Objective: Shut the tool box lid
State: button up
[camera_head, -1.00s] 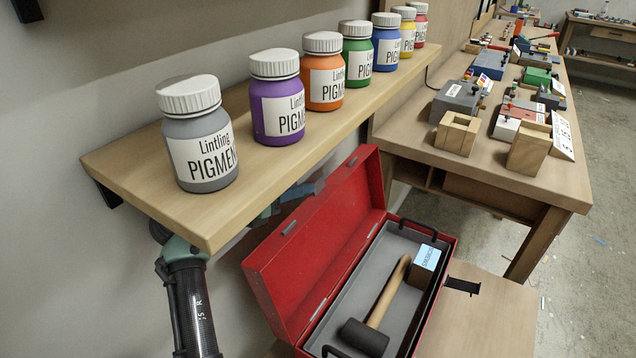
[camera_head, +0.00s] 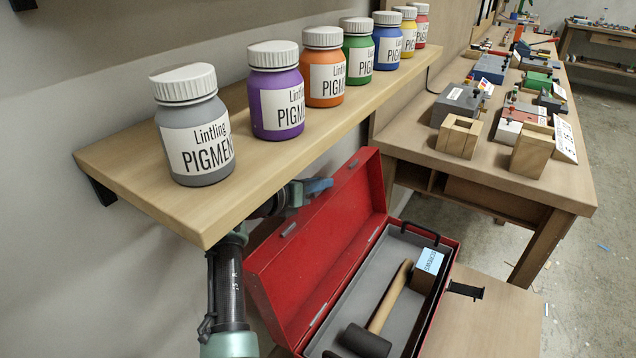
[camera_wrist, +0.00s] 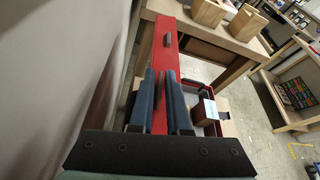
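The red tool box (camera_head: 432,318) stands with its lid (camera_head: 322,240) raised, leaning back on the left. Its grey tray (camera_head: 352,292) shows, with a dark-headed, wooden-handled mallet (camera_head: 385,308) inside. In the wrist view the two blue fingers of my gripper (camera_wrist: 160,76) lie along either side of a strip of the red lid (camera_wrist: 164,52). Whether they touch or clamp it is unclear.
A wooden shelf (camera_head: 140,160) with several pigment jars, including a grey one (camera_head: 195,135), overhangs my arm closely. A workbench (camera_head: 480,168) with wooden blocks stands behind the box. Bare tabletop (camera_head: 490,320) lies right of the box.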

grip_shut()
dwell(1.0)
